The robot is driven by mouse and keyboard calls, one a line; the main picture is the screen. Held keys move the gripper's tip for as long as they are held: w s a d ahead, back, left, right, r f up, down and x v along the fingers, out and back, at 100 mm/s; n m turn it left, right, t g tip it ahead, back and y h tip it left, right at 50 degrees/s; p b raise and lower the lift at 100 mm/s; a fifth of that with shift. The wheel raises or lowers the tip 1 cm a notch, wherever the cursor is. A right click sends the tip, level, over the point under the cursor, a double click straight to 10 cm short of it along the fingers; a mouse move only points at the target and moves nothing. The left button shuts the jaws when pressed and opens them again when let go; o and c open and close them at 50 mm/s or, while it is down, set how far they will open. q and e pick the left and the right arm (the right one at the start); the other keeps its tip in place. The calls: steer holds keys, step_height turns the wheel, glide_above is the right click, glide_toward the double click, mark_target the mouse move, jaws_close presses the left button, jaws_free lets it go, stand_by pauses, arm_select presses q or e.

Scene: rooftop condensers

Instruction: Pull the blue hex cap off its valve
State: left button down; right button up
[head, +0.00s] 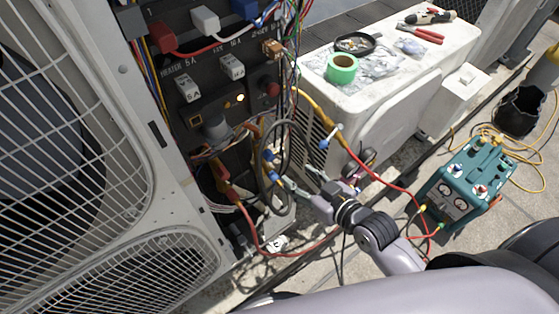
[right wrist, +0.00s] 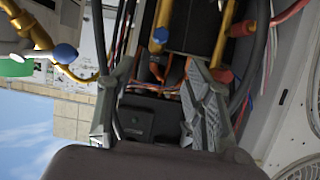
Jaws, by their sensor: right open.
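A blue cap (head: 268,156) sits among pipes and hoses at the lower part of the open unit, and another blue piece shows just below it. In the right wrist view a blue cap (right wrist: 160,36) on a brass-coloured fitting lies beyond the gap between my fingers. A second blue cap (right wrist: 66,53), on a brass valve, is outside the left finger; a blue end (head: 324,144) near the yellow hose seems to be the same one. My right gripper (head: 300,178) is open and empty, close to the pipes; it also shows in the wrist view (right wrist: 158,78). My left gripper is out of view.
Wires and a red hose (head: 388,171) hang around my right gripper. A white condenser (head: 420,70) with green tape (head: 342,68) and tools on top stands behind. A teal gauge machine (head: 466,185) stands right. A fan grille (head: 50,180) fills the left.

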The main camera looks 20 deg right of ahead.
mark_target(272, 158)
steer(key=x, duration=1.3)
steer(key=shift+w+a+f+b, duration=0.1)
steer(key=shift+a+f+b, duration=0.05)
steer(key=shift+b, duration=0.25)
steer(key=shift+c, duration=0.3)
jaws_close()
stand_by(0.4)
